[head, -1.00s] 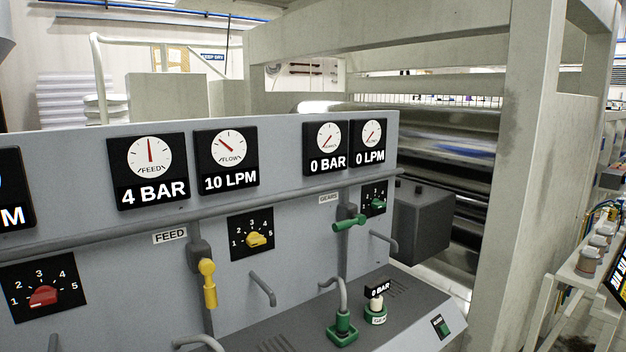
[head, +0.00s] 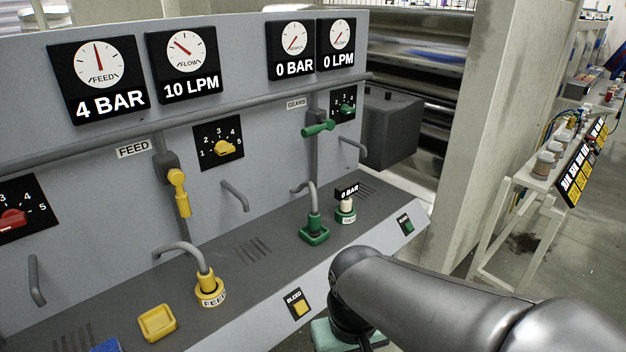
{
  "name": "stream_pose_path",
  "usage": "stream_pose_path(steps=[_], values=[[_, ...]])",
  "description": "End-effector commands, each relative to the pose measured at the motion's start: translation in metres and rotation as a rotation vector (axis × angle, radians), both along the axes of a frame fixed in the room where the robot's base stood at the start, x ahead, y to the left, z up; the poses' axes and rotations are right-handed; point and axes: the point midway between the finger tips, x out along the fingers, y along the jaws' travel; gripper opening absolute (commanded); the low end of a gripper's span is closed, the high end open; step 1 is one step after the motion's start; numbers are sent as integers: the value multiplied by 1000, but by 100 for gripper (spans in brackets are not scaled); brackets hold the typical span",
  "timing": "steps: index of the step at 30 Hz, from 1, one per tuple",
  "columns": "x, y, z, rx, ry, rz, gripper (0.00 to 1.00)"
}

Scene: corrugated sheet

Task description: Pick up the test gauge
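What looks like the test gauge (head: 347,205) stands upright on the console's sloping shelf, right of centre in the head view. It has a small black "0 BAR" display on top of a pale body, seated in a green ring-shaped base. My dark grey arm (head: 430,300) reaches in from the lower right, in front of the console and nearer to me than the gauge. My gripper cannot be made out; the arm's end is out of sight or hidden near the bottom edge.
A green-based hose fitting (head: 314,228) stands just left of the gauge. A yellow "FEED" hose fitting (head: 209,288) and yellow dish (head: 157,322) are further left. A green valve handle (head: 318,128) projects above. A grey box (head: 392,125) and side bench (head: 540,180) lie right.

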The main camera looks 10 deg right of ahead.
Motion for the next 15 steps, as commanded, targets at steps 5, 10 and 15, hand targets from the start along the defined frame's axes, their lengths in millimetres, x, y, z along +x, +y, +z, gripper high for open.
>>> stream_pose_path(steps=[5, 10, 15], values=[[0, 0, 0, 0, 0, 0, 0], [0, 0, 0, 0, 0, 0, 0], [0, 0, 0, 0, 0, 0, 3]])
